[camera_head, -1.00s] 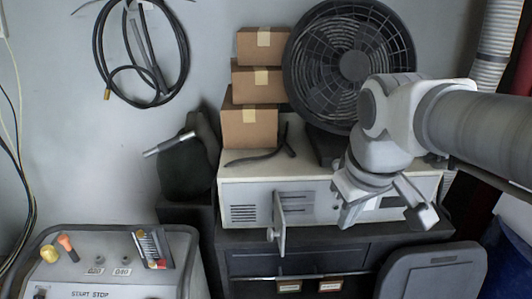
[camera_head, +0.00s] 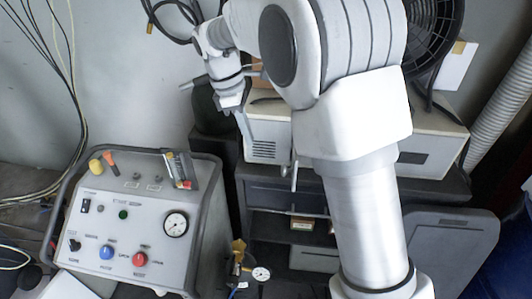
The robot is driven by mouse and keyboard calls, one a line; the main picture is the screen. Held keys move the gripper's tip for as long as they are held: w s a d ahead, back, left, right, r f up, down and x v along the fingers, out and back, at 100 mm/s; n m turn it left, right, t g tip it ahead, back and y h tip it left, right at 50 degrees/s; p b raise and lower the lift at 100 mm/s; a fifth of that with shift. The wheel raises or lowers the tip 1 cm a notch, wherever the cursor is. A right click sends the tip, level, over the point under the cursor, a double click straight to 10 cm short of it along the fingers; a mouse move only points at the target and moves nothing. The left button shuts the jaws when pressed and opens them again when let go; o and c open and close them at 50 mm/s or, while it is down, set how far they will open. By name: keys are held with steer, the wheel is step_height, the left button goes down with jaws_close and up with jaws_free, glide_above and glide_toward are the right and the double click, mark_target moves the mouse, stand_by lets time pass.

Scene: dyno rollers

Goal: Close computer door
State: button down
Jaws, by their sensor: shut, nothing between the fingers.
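The computer is a beige box (camera_head: 264,151) on a dark cabinet, with a vent grille on its left front. My arm covers much of its middle. The small computer door (camera_head: 294,172) stands open, sticking out from the front and seen nearly edge-on; its upper part and hinge side are hidden behind my arm. My gripper (camera_head: 246,131) points down at the left end of the computer, left of the door and apart from it in the picture. Its fingers look closed and hold nothing. I cannot tell whether they touch the box.
A grey control console (camera_head: 130,232) with knobs and a gauge stands at the front left. A small gauge with a valve (camera_head: 260,274) is right of it. A black fan (camera_head: 428,40) stands behind at the right. The cabinet (camera_head: 270,190) has an open shelf below the computer.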

steer(key=d+f+p, duration=0.1)
steer(key=d+f, duration=0.5)
steer(key=f, duration=0.3)
steer(key=shift+s+d+f, duration=0.2)
steer(key=shift+s+f, duration=0.1)
steer(key=shift+f, duration=0.05)
steer(key=shift+s+d, duration=0.1)
steer(key=shift+s+d+n, duration=0.1)
steer(key=shift+d+n, duration=0.1)
steer(key=shift+n, duration=0.2)
